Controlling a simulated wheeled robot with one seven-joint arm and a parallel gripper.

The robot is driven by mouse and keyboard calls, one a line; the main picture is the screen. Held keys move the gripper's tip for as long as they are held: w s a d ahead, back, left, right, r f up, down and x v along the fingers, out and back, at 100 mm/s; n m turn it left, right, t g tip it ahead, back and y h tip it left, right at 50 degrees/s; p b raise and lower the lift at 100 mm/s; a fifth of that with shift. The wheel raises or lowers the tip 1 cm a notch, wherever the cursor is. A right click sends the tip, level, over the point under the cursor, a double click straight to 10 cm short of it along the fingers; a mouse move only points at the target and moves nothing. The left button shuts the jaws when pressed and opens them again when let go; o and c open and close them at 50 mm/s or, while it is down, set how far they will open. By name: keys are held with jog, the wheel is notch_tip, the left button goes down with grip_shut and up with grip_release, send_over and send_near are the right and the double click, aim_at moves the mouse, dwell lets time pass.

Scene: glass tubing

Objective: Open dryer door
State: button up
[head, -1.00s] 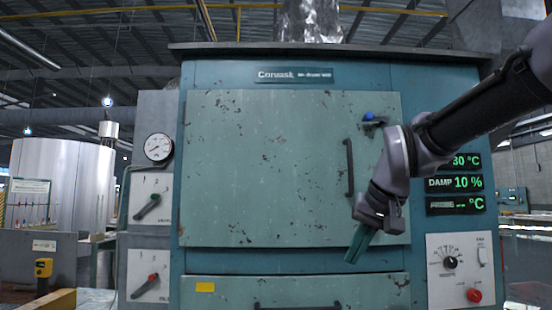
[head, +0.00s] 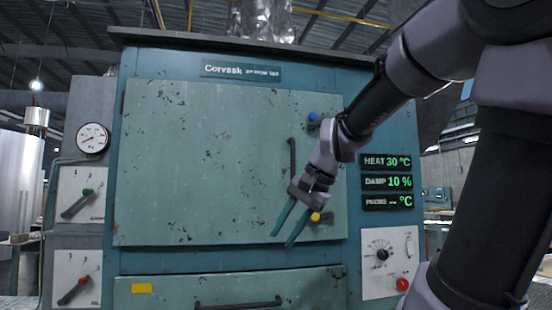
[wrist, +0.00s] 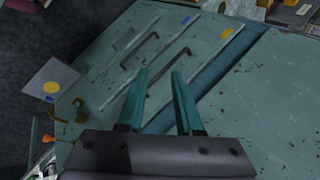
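The dryer (head: 160,72) is a large worn blue-green cabinet in the head view. Its upper door (head: 200,160) is a flat scuffed panel, lying shut against the front. A dark vertical handle (head: 293,165) is near the door's right edge. A blue knob (head: 313,118) and a yellow knob (head: 315,217) sit to its right, above and below. My gripper (head: 284,240) is in front of the door's lower right, below the handle, fingers pointing down and left. Its two teal fingers are apart with nothing between them, as the wrist view (wrist: 160,85) also shows.
A lower panel (head: 225,285) has a dark horizontal handle (head: 240,303). Display readouts (head: 387,182) and a dial panel (head: 385,260) are on the right. A gauge (head: 92,139) and lever panels (head: 80,198) are on the left. Dark bars (wrist: 140,50) lie beyond the fingers in the wrist view.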

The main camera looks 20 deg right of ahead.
jog(key=w+d+r+m+y, duration=0.3)
jog(key=w+r+m+y, duration=0.1)
jog(key=w+r+m, duration=0.25)
jog(key=m+t+y, duration=0.6)
jog(key=m, duration=0.5)
send_near(293, 158)
jog(key=shift+n, duration=0.25)
jog(key=x, duration=1)
jog(key=shift+w+d, duration=0.15)
jog(key=shift+w, duration=0.3)
grip_shut()
